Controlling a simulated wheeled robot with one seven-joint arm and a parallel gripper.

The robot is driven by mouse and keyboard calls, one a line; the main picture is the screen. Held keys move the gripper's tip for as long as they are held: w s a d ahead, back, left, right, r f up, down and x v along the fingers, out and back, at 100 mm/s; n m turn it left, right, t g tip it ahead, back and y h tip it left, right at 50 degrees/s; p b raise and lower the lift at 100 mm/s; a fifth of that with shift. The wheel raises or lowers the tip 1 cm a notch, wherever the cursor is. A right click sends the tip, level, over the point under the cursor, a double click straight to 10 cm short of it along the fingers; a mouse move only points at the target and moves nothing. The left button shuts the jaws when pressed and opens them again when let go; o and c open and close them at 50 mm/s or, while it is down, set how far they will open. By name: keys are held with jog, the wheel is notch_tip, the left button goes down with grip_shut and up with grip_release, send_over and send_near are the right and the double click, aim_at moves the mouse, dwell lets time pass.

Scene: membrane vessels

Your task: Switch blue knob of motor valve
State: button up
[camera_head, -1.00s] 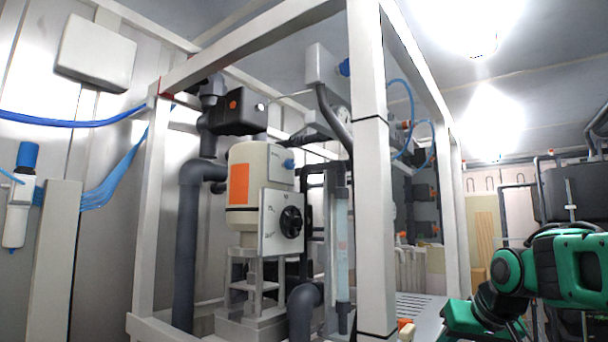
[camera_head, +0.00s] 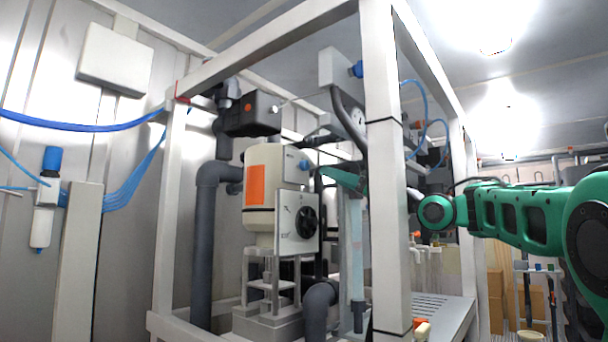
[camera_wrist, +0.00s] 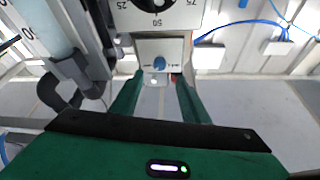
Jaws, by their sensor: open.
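The motor valve (camera_head: 274,190) is a cream body with an orange label, standing inside the white frame. Its small blue knob (camera_head: 304,164) is on the upper right side. In the wrist view the blue knob (camera_wrist: 159,63) sits on a light panel below the numbered dial plate (camera_wrist: 180,16). My gripper (camera_head: 328,172) is green and shows beside the valve, just right of the blue knob, partly hidden by the frame post. In the wrist view my gripper (camera_wrist: 157,92) is open and empty, its two fingers on either side of the knob's line, with the knob seen ahead between them.
A white frame post (camera_head: 383,170) stands in front of my arm. A black dial knob (camera_head: 305,226) is on the plate below the blue knob. A clear tube (camera_head: 352,250) and grey pipes (camera_head: 203,250) stand close by. Blue hoses (camera_head: 425,125) hang at the right.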

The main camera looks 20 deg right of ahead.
aim_at(308, 167)
jog(key=x, duration=1)
jog(key=shift+w+r, duration=0.1)
jog(key=shift+w, duration=0.1)
jog(key=c, duration=1.1)
